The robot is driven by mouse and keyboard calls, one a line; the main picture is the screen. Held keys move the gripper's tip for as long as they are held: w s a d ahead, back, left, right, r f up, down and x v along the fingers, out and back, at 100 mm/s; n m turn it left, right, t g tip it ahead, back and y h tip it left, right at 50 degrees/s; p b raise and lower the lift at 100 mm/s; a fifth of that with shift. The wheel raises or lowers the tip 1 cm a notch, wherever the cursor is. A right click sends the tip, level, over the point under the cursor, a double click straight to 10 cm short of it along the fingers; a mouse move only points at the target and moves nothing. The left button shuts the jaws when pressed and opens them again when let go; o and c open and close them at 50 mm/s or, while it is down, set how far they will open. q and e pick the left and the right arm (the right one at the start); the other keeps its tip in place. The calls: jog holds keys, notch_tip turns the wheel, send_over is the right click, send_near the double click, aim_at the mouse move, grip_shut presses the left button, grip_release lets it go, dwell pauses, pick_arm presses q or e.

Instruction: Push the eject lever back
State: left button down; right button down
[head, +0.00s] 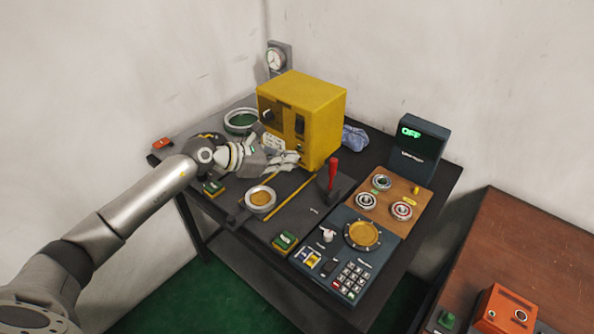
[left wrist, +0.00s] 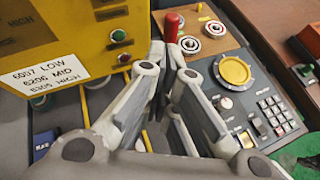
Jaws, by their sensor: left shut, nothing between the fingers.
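The eject lever, with a red handle (head: 333,172) and a dark base, stands upright on the dark panel in front of the yellow machine (head: 325,120). Its red tip (left wrist: 172,25) shows in the left wrist view just beyond my fingers, which hide its lower part; whether they touch it is not clear. My left gripper (head: 292,159) is shut and empty, at the front of the yellow machine and left of the lever. In the left wrist view the fingers (left wrist: 166,62) point toward the lever. My right gripper is not in view.
A wooden board (head: 386,199) with several bearing rings lies right of the lever. A keypad panel (head: 347,275) with a gold dial is in front. A display (head: 420,145) reads OFF. A round dish (head: 261,199) sits below my gripper. A brown table (head: 540,240) stands at right.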

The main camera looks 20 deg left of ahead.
pick_arm(q)
jog(key=shift+s+a+r, duration=0.6)
jog(key=shift+s+r, duration=0.1)
jog(key=shift+r, duration=0.2)
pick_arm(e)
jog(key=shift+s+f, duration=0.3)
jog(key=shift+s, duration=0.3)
